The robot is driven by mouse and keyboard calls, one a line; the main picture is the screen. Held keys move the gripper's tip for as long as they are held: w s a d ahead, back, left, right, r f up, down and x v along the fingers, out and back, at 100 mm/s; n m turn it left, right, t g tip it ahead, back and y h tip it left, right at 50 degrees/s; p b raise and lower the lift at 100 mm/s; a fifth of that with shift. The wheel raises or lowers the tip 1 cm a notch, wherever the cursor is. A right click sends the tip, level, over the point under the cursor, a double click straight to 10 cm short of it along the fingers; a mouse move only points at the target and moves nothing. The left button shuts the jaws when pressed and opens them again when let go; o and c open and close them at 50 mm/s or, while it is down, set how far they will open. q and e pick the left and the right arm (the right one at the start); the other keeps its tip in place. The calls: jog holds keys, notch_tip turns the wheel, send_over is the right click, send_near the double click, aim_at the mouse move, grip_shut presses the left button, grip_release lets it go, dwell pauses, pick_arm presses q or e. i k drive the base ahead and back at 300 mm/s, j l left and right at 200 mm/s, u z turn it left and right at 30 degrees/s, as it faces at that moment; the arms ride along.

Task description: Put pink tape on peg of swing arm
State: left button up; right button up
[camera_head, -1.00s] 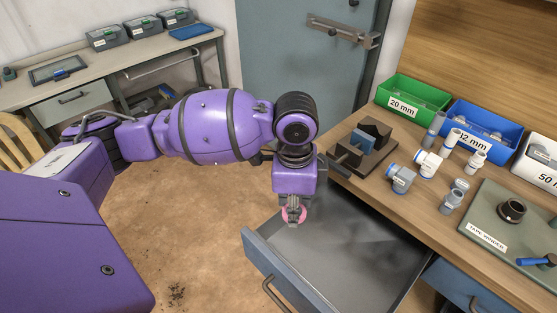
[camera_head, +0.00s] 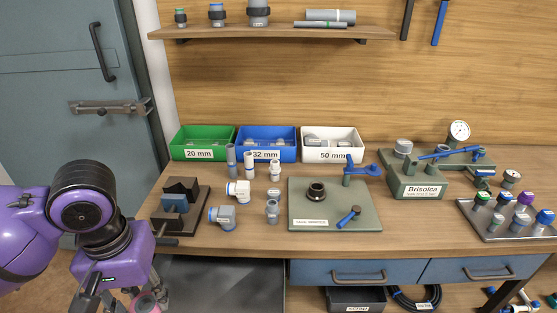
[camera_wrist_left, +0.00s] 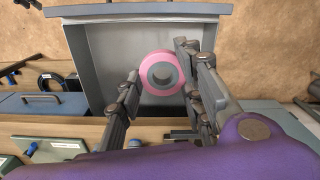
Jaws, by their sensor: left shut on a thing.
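The pink tape (camera_wrist_left: 152,58) is a roll with a grey core; its edge also shows at the bottom of the head view (camera_head: 148,305). My left gripper (camera_wrist_left: 160,80) is shut on it and holds it above an open drawer. The gripper (camera_head: 125,300) is partly cut off in the head view. On the bench is a green plate labelled as a tape winder (camera_head: 290,185). It carries a black hub (camera_head: 316,192), a blue arm on a post (camera_head: 365,170) and a short blue handle (camera_head: 348,216). I cannot tell which part has the peg. My right gripper is out of view.
The open drawer (camera_wrist_left: 105,65) sticks out below the bench. A dark block fixture (camera_head: 180,205) and several grey fittings (camera_head: 238,190) stand left of the plate. Three bins line the back, including a blue one (camera_head: 266,145). A gauge station (camera_head: 418,185) stands to the right.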

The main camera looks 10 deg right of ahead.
aim_at(374, 169)
jog(key=l+z, duration=0.15)
jog(key=z, duration=0.3)
jog(key=i+l+z, duration=0.15)
jog(key=z, duration=0.35)
jog(key=i+l, duration=0.75)
jog(key=i, duration=0.1)
